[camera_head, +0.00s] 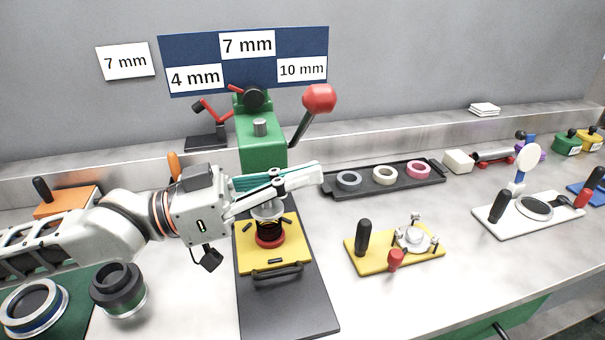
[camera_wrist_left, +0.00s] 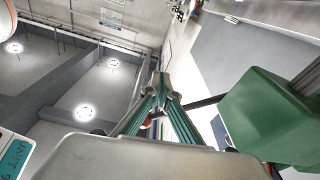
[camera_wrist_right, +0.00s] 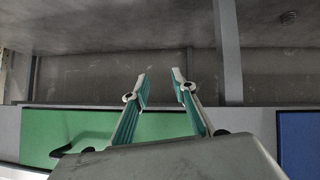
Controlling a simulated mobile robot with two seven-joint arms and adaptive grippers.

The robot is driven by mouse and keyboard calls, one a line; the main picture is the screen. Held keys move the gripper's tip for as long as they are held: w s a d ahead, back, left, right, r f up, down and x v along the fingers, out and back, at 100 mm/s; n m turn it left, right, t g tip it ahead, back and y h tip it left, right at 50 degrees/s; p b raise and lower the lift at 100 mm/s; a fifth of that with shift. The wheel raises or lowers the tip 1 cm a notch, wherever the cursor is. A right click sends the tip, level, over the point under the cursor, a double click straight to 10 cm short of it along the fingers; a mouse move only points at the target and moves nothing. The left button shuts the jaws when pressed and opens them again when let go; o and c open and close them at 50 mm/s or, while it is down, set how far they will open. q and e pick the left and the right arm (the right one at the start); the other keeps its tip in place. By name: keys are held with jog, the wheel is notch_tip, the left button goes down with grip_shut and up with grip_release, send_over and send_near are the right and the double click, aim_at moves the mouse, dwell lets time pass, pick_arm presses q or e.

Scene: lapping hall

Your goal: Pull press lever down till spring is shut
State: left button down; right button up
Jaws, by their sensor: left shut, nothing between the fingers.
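The green press (camera_head: 261,147) stands at the back middle. Its dark lever (camera_head: 301,129) slants up to the right, ending in a red ball knob (camera_head: 319,98), raised. The dark spring (camera_head: 269,228) stands in a red ring (camera_head: 270,241) on a yellow fixture (camera_head: 286,257) below the press head; its top is partly hidden. My left gripper (camera_head: 317,174) is shut and empty, reaching across the press front below the knob, apart from it. The green press head also shows in the left wrist view (camera_wrist_left: 262,118). My right gripper (camera_wrist_right: 159,78) is open and empty, outside the head view.
A black tray with tape-like rings (camera_head: 436,179) and a yellow fixture with a black handle (camera_head: 362,262) stand right of the press. A blue sign (camera_head: 290,43) hangs behind. Dark rings (camera_head: 119,286) stand at the lower left. The front right bench is clear.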

jog(key=shift+s+f, duration=0.1)
jog(key=shift+s+f, duration=0.2)
jog(key=shift+s, duration=0.2)
jog(key=shift+w+r, duration=0.2)
jog(key=shift+w, duration=0.25)
dwell(0.3)
